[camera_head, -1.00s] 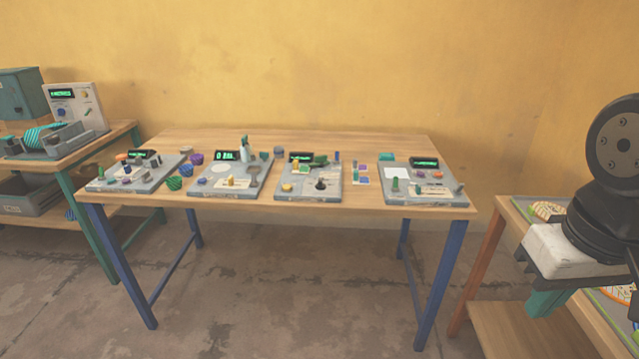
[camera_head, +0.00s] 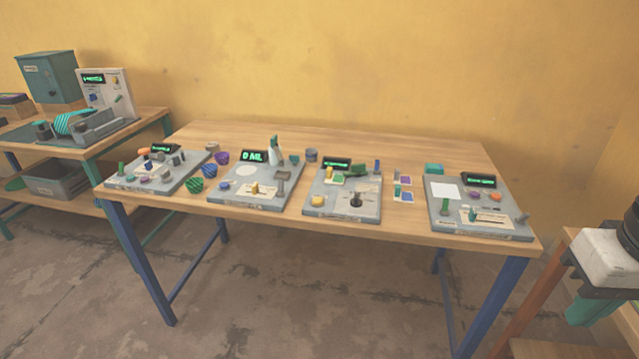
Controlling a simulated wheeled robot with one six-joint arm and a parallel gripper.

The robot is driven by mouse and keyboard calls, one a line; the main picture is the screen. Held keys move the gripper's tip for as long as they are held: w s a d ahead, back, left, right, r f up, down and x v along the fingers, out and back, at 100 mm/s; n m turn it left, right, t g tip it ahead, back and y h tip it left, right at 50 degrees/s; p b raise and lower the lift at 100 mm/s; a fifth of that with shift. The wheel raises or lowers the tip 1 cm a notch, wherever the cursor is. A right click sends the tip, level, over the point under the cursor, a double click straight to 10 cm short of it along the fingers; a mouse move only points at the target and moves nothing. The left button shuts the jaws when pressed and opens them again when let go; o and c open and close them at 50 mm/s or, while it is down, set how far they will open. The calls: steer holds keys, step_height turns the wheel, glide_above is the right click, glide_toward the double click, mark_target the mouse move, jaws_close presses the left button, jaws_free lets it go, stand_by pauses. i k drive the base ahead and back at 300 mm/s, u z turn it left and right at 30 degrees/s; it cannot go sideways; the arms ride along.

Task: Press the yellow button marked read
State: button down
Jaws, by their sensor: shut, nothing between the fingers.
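A round yellow button (camera_head: 317,201) sits at the front left of the third grey plate (camera_head: 312,212) from the left on the wooden table. A yellow part (camera_head: 255,188) stands on the second plate (camera_head: 228,198), and a small yellow knob (camera_head: 117,84) is on the upright white panel at far left. The labels are too small to read, so I cannot tell which is marked read. My gripper (camera_head: 588,312), with a white body and teal fingers, is shut and empty at the right edge, well away from the plates.
The wooden table (camera_head: 330,135) has blue legs and a clear back strip. Coloured cups (camera_head: 195,185) and small cards (camera_head: 404,194) lie between plates. A fourth plate (camera_head: 510,232) is at the right. A left bench (camera_head: 150,122) holds the white panel (camera_head: 105,98). Open floor lies in front.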

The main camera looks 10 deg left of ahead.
mark_target(318, 202)
steer(key=i, duration=1.15)
